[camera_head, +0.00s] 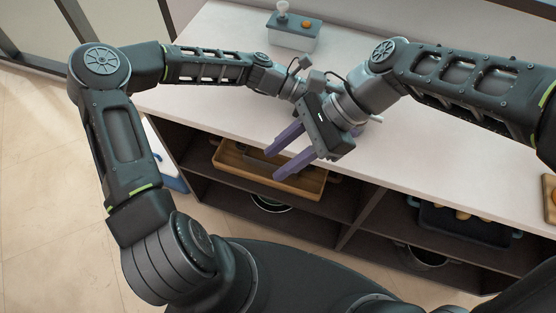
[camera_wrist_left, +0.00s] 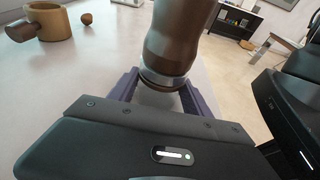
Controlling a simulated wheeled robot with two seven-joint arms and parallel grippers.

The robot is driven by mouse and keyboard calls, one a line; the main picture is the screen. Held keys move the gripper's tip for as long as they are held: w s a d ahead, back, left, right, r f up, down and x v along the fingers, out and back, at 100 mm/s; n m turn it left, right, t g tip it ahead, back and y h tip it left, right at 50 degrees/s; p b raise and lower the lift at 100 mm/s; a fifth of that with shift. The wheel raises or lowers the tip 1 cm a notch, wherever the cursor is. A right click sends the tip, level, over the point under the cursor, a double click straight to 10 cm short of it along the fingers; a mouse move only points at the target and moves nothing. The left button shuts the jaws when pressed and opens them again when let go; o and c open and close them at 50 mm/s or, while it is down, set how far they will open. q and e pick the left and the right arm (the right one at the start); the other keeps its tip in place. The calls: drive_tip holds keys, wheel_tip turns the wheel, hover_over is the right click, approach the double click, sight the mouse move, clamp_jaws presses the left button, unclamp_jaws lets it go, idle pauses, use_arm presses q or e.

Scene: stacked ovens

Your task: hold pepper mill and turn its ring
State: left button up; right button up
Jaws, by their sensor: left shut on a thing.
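The pepper mill (camera_wrist_left: 173,40) is a dark brown, rounded body narrowing to a ringed neck in the left wrist view. My left gripper (camera_wrist_left: 162,88) has its purple fingers on either side of that neck and is shut on it. In the head view the mill is not visible, and my left gripper is mostly hidden behind my right one. My right gripper (camera_head: 276,163) is open and empty, its two purple fingers apart and pointing to the lower left past the counter's front edge. Its dark body also shows at the right of the left wrist view.
A wooden mug (camera_wrist_left: 50,22) and a small brown ball (camera_wrist_left: 87,18) show in the left wrist view. Below are dark shelves with a wooden tray (camera_head: 312,188) and a dark blue tray (camera_head: 465,228).

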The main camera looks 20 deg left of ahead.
drive_tip(key=shift+s+a+f, duration=0.15)
drive_tip(key=shift+s+f, duration=0.05)
drive_tip(key=shift+s, duration=0.55)
drive_tip(key=w+d+r+m+t, duration=0.25)
drive_tip(key=w+d+r, duration=0.35)
drive_tip(key=w, duration=0.3)
drive_tip(key=w+d+r+m+t, duration=0.1)
drive_tip(key=w+d+r+m, duration=0.2)
drive_tip(key=w+d+r, duration=0.35)
drive_tip(key=m+t+h, duration=0.1)
drive_tip(key=m+h, duration=0.1)
drive_tip(key=m, duration=0.1)
approach(377, 116)
drive_tip(key=v, duration=0.4)
drive_tip(key=shift+s+a+r, duration=0.1)
drive_tip(key=shift+a, duration=0.05)
drive_tip(key=shift+a, duration=0.1)
drive_tip(key=x, duration=1.2)
drive_tip(key=shift+d, duration=0.25)
